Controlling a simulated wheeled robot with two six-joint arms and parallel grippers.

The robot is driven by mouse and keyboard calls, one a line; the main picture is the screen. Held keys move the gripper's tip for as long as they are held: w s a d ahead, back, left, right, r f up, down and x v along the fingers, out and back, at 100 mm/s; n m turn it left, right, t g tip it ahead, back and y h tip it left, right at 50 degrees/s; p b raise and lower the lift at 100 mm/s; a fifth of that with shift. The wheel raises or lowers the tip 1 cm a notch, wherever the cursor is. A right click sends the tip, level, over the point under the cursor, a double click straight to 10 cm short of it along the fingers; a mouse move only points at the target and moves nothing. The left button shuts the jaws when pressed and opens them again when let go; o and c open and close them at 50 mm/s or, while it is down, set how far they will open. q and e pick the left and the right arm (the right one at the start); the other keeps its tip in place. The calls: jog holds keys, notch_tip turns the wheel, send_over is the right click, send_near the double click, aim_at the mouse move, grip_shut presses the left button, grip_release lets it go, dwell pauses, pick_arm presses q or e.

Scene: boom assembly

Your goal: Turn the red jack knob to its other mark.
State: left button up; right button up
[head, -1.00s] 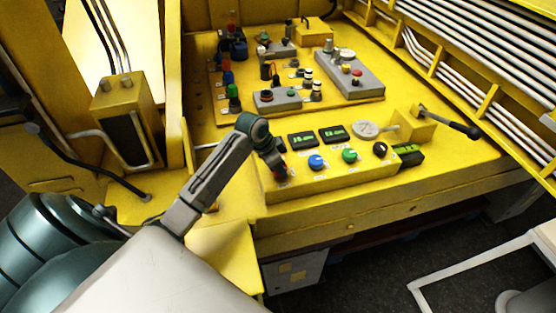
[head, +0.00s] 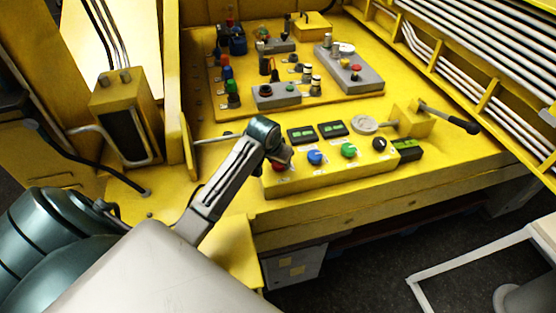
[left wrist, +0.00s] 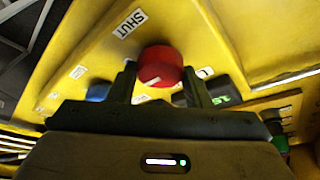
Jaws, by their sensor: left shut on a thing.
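The red jack knob (left wrist: 160,66) sits between the two fingers of my left gripper (left wrist: 160,85) in the left wrist view. A short white line shows on the knob's lower side there, and a white SHUT label (left wrist: 130,23) lies on the yellow panel above and left of it. In the head view the red knob (head: 279,167) is at the left end of the front yellow control box, partly hidden by my left gripper (head: 284,158). The gripper is shut on the knob. My right gripper is in neither view.
A blue knob (head: 315,157), a green knob (head: 348,150) and a black knob (head: 379,144) stand to the right on the same box. Two green displays (head: 333,128) sit behind them. A black-handled lever (head: 452,119) is at the far right.

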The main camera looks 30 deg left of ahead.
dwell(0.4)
pick_arm(q)
jog(key=o, duration=1)
jog(key=shift+r, duration=0.1)
jog(key=shift+s+r, duration=0.15)
jog(key=shift+r, duration=0.2)
jog(key=b+v, duration=0.3)
jog(key=v, duration=0.7)
jog(key=shift+f, duration=0.1)
